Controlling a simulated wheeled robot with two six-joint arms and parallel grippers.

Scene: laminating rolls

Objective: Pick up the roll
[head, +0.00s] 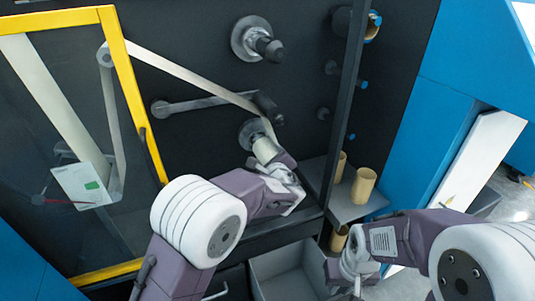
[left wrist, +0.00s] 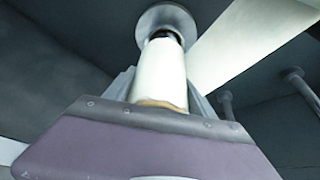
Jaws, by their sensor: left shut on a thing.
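A small cream-white roll (head: 264,148) sits at the end of a round grey flange (head: 249,133) on the dark machine panel. My left gripper (head: 270,160) is at this roll, with its body below and to the right. In the left wrist view the roll (left wrist: 160,75) stands between the two fingers, its brownish near end at the palm and its far end close to the flange (left wrist: 165,22). The gripper is shut on it. My right gripper (head: 354,278) is low in the head view, over the grey bin's right side; its fingers are too unclear to judge.
Tan cardboard tubes (head: 363,186) stand on a grey shelf (head: 345,207) at the right. A grey open bin (head: 283,272) is below. A pale web (head: 190,77) runs to a roller arm (head: 205,104) just above the roll. A yellow-framed door (head: 130,90) is at the left.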

